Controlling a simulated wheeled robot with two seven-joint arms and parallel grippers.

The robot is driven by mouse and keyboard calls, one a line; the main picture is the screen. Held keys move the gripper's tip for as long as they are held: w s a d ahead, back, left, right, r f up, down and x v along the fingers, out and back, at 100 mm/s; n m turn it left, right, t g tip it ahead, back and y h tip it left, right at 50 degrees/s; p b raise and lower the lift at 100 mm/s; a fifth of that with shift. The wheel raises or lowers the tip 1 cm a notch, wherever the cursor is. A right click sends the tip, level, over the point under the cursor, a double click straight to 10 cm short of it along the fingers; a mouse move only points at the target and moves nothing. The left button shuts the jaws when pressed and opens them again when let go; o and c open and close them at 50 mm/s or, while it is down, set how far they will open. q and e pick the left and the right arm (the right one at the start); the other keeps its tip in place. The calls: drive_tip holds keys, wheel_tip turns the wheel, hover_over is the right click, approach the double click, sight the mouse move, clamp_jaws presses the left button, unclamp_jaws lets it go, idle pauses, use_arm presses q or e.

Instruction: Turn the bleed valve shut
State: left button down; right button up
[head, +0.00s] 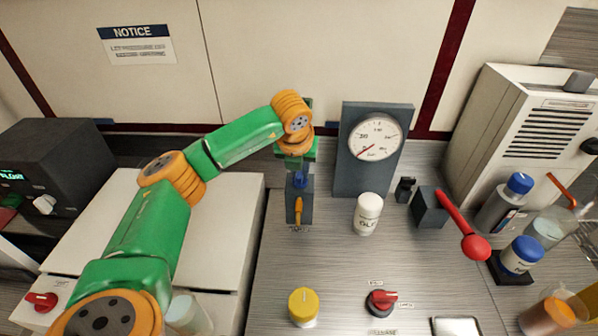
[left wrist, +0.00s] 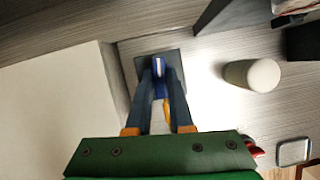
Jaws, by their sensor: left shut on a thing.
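The bleed valve appears to be the small dark block with a blue handle and a yellow-orange part at its front (head: 297,210), left of the gauge. In the left wrist view its dark square base (left wrist: 143,65) lies flat below my gripper, with the blue handle (left wrist: 159,66) standing between the fingertips. My left gripper (head: 299,181) reaches down from above and is shut on the blue handle; it also shows in the left wrist view (left wrist: 160,75). The fingers partly hide the handle and yellow-orange part. My right gripper is not in view.
A dial gauge (head: 375,137) on a dark panel stands behind, right of the valve. A white bottle (head: 368,214), a red-knobbed lever (head: 475,247), a yellow knob (head: 303,306) and a red switch (head: 381,302) are nearby. A pale cabinet (head: 225,215) stands left.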

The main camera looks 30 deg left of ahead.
sight(299, 193)
use_arm(q)
drive_tip(key=shift+n, duration=0.8)
drive_tip(key=c, duration=0.8)
unclamp_jaws()
drive_tip(key=shift+r+b, duration=0.2)
drive_tip(key=shift+b, duration=0.2)
drive_tip(key=b+v, duration=0.1)
drive_tip(key=v, duration=0.5)
drive_tip(key=shift+d+r+b, duration=0.25)
drive_tip(key=shift+r+b, duration=0.05)
drive_tip(key=shift+r, duration=0.05)
